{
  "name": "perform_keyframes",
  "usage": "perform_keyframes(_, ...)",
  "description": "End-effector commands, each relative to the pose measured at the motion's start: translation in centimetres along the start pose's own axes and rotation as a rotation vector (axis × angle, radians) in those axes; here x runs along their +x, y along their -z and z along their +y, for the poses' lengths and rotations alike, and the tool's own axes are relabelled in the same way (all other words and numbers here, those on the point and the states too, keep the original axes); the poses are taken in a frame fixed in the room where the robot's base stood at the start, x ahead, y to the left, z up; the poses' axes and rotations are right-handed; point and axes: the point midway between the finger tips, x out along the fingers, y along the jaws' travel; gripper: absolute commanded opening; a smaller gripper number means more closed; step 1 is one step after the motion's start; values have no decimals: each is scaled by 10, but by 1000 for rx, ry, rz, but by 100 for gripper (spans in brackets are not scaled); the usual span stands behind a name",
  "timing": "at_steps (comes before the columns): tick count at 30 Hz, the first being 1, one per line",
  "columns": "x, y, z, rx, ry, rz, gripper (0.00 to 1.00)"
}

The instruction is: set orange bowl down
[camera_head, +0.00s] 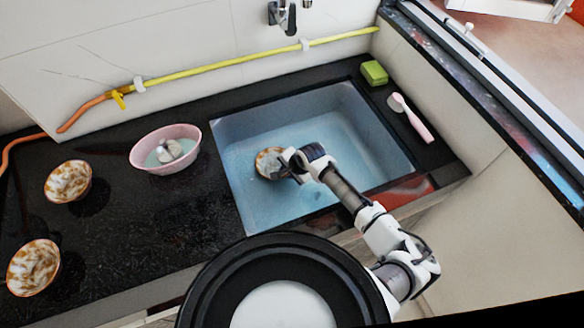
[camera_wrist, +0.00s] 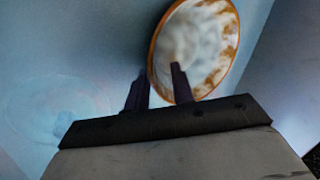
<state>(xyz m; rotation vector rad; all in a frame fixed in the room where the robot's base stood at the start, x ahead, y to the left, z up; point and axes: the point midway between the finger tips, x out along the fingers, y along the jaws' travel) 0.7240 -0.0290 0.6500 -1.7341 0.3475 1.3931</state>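The orange bowl (camera_head: 267,160), orange-rimmed with a white and brown marbled inside, is in the blue sink (camera_head: 240,205). My gripper (camera_head: 285,167) is at the bowl's right side in the head view. In the wrist view the bowl (camera_wrist: 205,40) opens toward the camera. There my gripper (camera_wrist: 157,84) has one finger in front of the bowl's inside and the other beyond its rim, with the bowl wall between them. It looks shut on the rim. I cannot tell whether the bowl touches the sink floor.
Two similar bowls stand on the black counter at left, one farther back (camera_head: 68,181) and one nearer (camera_head: 33,267). A pink basin (camera_head: 150,140) stands left of the sink. A green sponge (camera_head: 374,73) and a pink brush (camera_head: 415,122) lie right of it. A faucet (camera_head: 283,15) is behind.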

Motion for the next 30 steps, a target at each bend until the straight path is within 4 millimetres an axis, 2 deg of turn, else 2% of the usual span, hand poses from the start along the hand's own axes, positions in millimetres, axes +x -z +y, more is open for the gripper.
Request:
perform_keyframes(5,-24,1,2,1,3,3,24)
perform_keyframes(12,-76,1,2,1,4,4,24)
perform_keyframes(18,-107,1,1,0,3,2,24)
perform_keyframes(23,-117,0,1,0,1,1,24)
perform_keyframes(30,-119,0,0,0,1,1,24)
